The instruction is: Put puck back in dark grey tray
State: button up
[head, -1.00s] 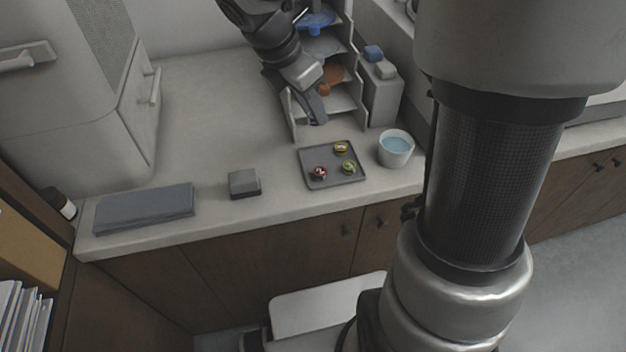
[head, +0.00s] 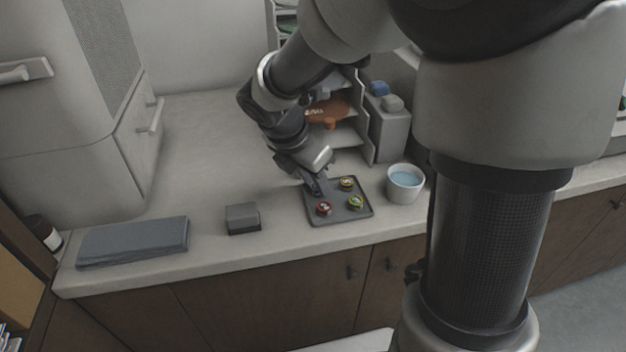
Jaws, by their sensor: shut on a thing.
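The dark grey tray (head: 338,217) lies flat on the counter near its front edge. Three small round pucks stand on it: a red one (head: 323,208) at front left, a yellow one (head: 347,183) at back right and a green one (head: 355,202) at front right. My gripper (head: 316,191) points down at the tray's back left corner, behind the red puck. It is shut on a puck, but its fingers hide that puck. I cannot tell whether the held puck touches the tray.
A white cup of bluish liquid (head: 404,184) stands just right of the tray. A grey block (head: 242,218) and a folded dark cloth (head: 133,242) lie to the left. A shelf rack with an orange thing (head: 328,112) stands behind. The counter's left middle is clear.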

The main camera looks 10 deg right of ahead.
jog(key=shift+r, duration=0.1)
jog(key=o, duration=0.7)
jog(key=p+v, duration=0.4)
jog(key=v, duration=0.8)
